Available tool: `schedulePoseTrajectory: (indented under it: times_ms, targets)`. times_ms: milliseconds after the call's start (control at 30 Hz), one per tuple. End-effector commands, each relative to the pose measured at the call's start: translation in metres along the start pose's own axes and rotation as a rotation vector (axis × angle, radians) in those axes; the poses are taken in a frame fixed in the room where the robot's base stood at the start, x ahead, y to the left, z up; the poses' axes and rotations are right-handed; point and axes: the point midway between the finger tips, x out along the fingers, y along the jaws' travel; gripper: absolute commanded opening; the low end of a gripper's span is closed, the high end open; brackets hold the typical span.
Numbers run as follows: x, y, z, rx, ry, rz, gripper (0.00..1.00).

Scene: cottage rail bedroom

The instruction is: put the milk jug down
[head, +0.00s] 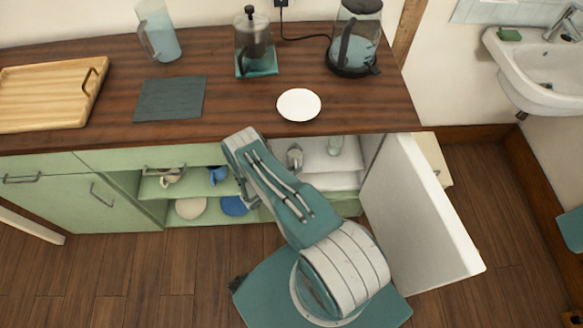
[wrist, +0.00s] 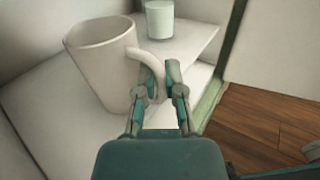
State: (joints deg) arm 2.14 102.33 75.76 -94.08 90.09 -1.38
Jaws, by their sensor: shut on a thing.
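The milk jug (wrist: 103,68) is a cream-white vessel with a side handle, upright and wide-mouthed in the wrist view. My gripper (wrist: 160,78) is shut on its handle, at the jug's right side. The jug is over a white shelf (wrist: 50,88); I cannot tell whether its base touches. In the head view the jug (head: 295,158) shows small inside the open white-lined cabinet, and my arm hides my fingers there.
A glass of white liquid (wrist: 159,20) stands on the shelf behind the jug. The open white door (head: 415,215) stands to the right. The counter above holds a white plate (head: 299,105), a French press (head: 253,40) and a kettle (head: 356,35). Left shelves hold cups and plates.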

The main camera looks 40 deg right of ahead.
Motion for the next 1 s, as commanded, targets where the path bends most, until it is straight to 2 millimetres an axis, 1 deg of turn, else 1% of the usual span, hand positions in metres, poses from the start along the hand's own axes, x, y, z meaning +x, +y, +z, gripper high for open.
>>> schedulePoseTrajectory:
  times_ms: [300, 333, 400, 633, 833, 933, 1000]
  targets:
    - [0.006, 0.000, -0.004, 0.001, 0.010, 0.000, 0.00]
    - [0.006, 0.000, -0.004, 0.000, 0.011, 0.000, 0.21]
    - [0.005, 0.000, -0.004, 0.000, 0.010, 0.000, 0.47]
    - [0.001, 0.000, -0.002, -0.001, 0.002, 0.001, 0.47]
    - [0.002, 0.000, 0.000, 0.000, 0.005, 0.000, 0.47]
    - [-0.009, 0.001, -0.001, 0.000, 0.006, 0.005, 0.47]
    - [-0.021, 0.002, -0.001, 0.000, 0.007, 0.006, 0.47]
